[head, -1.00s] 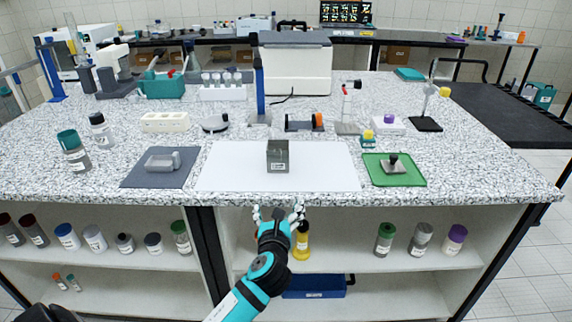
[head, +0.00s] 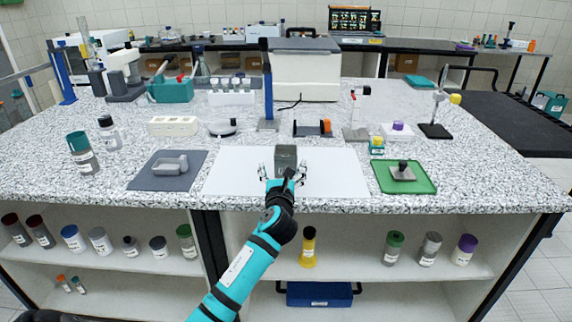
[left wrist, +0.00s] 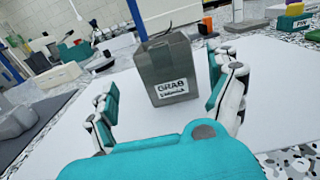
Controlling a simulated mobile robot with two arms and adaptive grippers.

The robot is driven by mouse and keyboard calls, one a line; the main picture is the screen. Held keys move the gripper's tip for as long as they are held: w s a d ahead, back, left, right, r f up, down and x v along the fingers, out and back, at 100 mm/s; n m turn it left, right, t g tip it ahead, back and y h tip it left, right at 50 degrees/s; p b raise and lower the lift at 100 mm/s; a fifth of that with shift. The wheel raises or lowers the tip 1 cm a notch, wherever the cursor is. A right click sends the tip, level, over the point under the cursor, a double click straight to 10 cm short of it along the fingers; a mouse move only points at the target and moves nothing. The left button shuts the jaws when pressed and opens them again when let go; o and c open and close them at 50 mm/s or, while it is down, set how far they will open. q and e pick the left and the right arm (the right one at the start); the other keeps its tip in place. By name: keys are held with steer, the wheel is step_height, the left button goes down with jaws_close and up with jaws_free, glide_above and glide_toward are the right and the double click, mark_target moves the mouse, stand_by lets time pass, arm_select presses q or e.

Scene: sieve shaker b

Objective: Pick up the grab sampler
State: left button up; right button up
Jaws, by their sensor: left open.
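The grab sampler (head: 285,155) is a dark grey block with a white label reading "GRAB". It stands upright on a white mat (head: 235,175) in the middle of the bench. It also shows in the left wrist view (left wrist: 166,70), just ahead of the fingers. My left gripper (head: 283,174) is open at the near side of the sampler. In the left wrist view its fingers (left wrist: 166,92) are spread left and right, with the sampler in line with the gap between them. The gripper holds nothing. My right gripper is not in view.
A grey mat (head: 140,181) with a grey metal part lies to the left. A green tray (head: 425,186) with a dark-knobbed piece lies to the right. A blue post (head: 268,95) and a black-and-orange item (head: 312,128) stand behind. The white mat around the sampler is clear.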

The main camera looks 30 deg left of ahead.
arm_select(q)
steer(key=x, duration=0.6)
steer(key=shift+w+d+f, duration=0.1)
steer(key=shift+d+f, duration=0.05)
steer(key=shift+d, duration=0.2)
steer(key=c, duration=1.5)
steer(key=shift+c, duration=0.4)
steer(key=shift+r, duration=0.25)
